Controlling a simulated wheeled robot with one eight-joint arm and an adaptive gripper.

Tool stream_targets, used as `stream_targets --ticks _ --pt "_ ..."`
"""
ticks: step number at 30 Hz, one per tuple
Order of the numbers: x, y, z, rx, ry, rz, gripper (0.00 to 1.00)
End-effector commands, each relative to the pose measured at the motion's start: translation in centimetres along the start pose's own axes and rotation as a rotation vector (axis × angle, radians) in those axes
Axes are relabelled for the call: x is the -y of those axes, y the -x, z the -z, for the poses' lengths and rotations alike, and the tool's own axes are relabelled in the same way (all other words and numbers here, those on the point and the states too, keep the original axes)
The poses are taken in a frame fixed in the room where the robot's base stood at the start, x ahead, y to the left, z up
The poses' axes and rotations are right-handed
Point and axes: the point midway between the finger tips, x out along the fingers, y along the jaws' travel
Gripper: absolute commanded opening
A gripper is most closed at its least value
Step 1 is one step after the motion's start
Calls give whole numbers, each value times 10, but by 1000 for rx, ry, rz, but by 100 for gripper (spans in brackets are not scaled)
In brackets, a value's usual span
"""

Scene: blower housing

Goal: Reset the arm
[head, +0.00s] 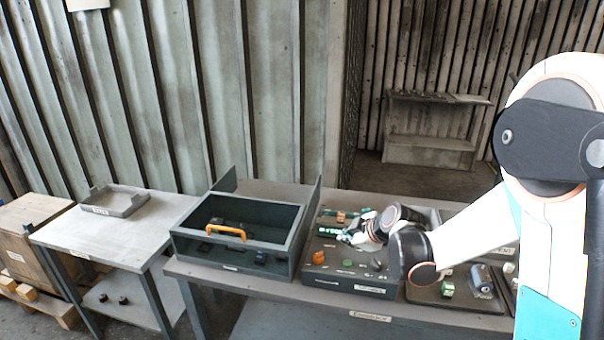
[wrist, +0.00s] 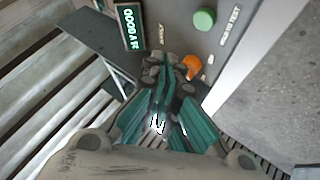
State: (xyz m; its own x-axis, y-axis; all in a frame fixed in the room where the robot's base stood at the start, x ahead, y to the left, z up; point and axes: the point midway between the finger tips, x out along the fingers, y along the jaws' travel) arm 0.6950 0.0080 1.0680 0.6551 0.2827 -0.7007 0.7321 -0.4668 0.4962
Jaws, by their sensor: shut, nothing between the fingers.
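My gripper (head: 352,236) is at the end of my white arm, above the grey control panel box (head: 345,284) in the head view. Its dark and teal fingers also show in the wrist view (wrist: 172,68), where they lie close together with nothing between them. In the wrist view the panel carries a lit green display (wrist: 128,27), a round green button (wrist: 204,19) and an orange knob (wrist: 192,67). The knob appears close beside the fingertips; whether they touch cannot be told. My arm hides part of the panel in the head view.
Left of the panel stands a dark open-fronted housing (head: 228,264) with an orange handle (head: 226,232). A tray (head: 440,295) with small parts lies right of the panel. A side table (head: 125,230) holds a shallow grey tray (head: 114,208). A wooden crate (head: 28,230) stands far left.

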Motion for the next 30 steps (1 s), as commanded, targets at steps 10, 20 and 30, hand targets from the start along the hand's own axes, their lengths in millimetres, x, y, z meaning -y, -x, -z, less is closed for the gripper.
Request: stream_targets --ticks 10,20,30 --pt "28 80 19 73 -245 3 0" --pt "76 159 21 154 -521 -28 0" --pt "140 224 1 225 -803 -95 0"
